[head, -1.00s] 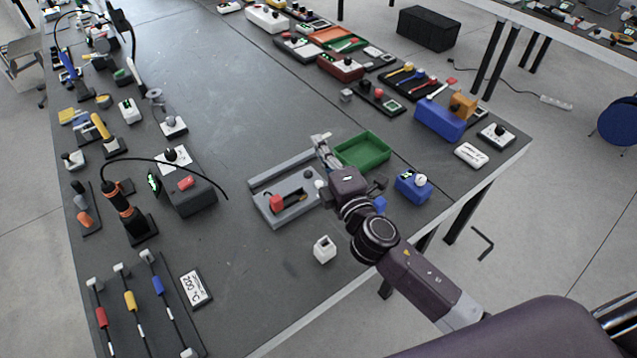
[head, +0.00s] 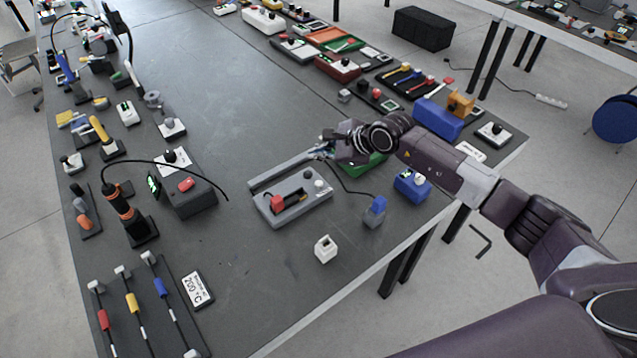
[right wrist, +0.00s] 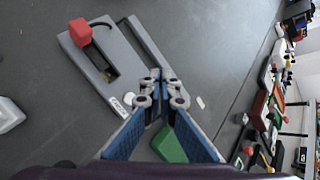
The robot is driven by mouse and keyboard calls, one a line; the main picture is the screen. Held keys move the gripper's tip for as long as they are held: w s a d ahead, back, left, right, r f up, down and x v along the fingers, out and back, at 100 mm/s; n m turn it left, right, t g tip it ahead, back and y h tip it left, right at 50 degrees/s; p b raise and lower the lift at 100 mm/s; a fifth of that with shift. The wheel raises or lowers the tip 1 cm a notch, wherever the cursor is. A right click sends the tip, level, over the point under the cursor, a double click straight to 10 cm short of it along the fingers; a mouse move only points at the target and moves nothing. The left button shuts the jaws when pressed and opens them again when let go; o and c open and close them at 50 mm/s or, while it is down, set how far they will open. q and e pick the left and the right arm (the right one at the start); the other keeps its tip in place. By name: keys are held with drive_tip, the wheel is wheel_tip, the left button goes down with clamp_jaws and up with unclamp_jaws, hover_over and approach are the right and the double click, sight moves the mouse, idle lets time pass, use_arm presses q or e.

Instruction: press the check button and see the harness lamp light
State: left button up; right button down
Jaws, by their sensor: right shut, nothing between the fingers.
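The grey harness fixture (head: 268,212) lies on the dark table in the head view, with a red block (head: 277,202) in its slot. At its right end are a small dark round part (head: 307,174) and a pale round part (head: 318,183); I cannot tell whether a lamp is lit. My right gripper (head: 327,148) is above the table just behind the fixture's right end, shut and empty. My left gripper is not in view.
A green tray (head: 373,166) sits under my right wrist. A blue-topped grey piece (head: 375,209) with a black cable, a blue box (head: 412,187) and a white block (head: 325,249) stand nearby. The table in front of the fixture is mostly clear.

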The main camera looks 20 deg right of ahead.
sight(321, 185)
drive_tip(key=shift+w+d+f, duration=0.1)
drive_tip(key=shift+d, duration=0.45)
wheel_tip(321, 185, down, 8)
drive_tip(key=b, duration=0.5)
drive_tip(key=shift+f, duration=0.15)
drive_tip(key=shift+f+b, duration=0.3)
drive_tip(key=shift+b, duration=0.1)
idle(0.9)
drive_tip(key=shift+f+b, duration=0.4)
drive_tip(key=shift+b, duration=0.1)
